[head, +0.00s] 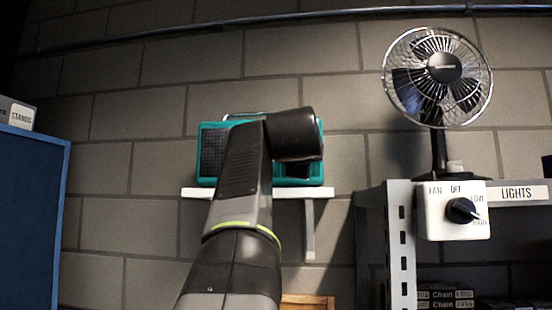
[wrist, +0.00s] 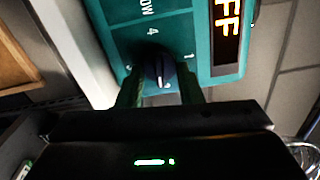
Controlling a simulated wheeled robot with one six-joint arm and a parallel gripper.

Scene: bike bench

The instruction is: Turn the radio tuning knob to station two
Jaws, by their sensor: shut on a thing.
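The teal radio (head: 208,150) stands on a white wall shelf, partly hidden behind my arm in the head view. In the wrist view the radio's teal face (wrist: 115,12) fills the upper middle. Its dark round tuning knob (wrist: 159,68) sits low on the face with a pale pointer line. Printed marks around it include a 4 and a 1; others are partly hidden by my fingers. My gripper (wrist: 160,88) is shut on the knob, one finger on each side. The radio's display (wrist: 227,30) shows orange letters "FF", cut off at the top. In the head view my fingertips are hidden.
The white shelf (head: 195,193) has a bracket below. At right a fan (head: 437,78) stands above a fan switch box (head: 433,226) and a rack labelled LIGHTS. A blue panel (head: 30,220) is at left. Bare wall lies between the radio and the fan.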

